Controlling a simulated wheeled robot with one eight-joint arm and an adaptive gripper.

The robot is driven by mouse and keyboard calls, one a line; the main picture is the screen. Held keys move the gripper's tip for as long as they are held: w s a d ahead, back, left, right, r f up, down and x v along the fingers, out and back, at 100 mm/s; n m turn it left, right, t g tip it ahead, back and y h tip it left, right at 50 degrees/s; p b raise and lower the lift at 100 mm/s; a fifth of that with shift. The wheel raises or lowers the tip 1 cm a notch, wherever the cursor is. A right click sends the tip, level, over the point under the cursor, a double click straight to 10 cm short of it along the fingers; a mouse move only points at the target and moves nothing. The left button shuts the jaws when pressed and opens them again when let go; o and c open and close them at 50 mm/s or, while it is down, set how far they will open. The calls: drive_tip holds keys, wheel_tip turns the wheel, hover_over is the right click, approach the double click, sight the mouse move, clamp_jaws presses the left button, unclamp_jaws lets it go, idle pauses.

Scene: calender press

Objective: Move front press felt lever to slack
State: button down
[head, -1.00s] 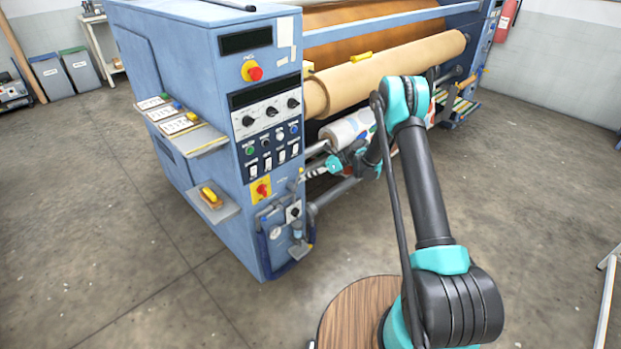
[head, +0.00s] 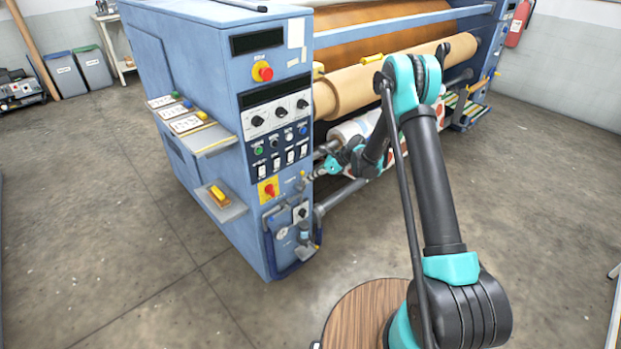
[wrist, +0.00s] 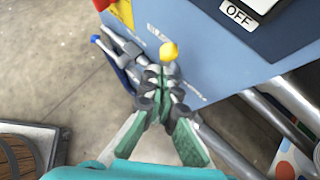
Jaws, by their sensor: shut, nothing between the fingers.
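The front press felt lever shows as a yellow knob (wrist: 169,51) in the wrist view, close against the blue cabinet face of the press. Small labels beside it are too blurred to read. My gripper (wrist: 163,82) is shut and empty, with its fingertips right at the knob. The fingers hide the lever's shaft, and I cannot tell whether they touch it. In the head view my gripper (head: 312,175) is at the right edge of the cabinet front (head: 250,176), beneath the switch panel; the lever is too small there to make out its position.
A red-and-yellow switch (head: 268,190) is left of my gripper. Below hang a grey air unit and blue hose (head: 268,250). Rails (wrist: 280,105) and a patterned roll (head: 350,128) lie to the right. The concrete floor (head: 130,270) in front is clear.

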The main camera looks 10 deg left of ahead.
idle(0.4)
drive_tip(key=shift+d+r, duration=0.1)
drive_tip(key=shift+r, duration=0.7)
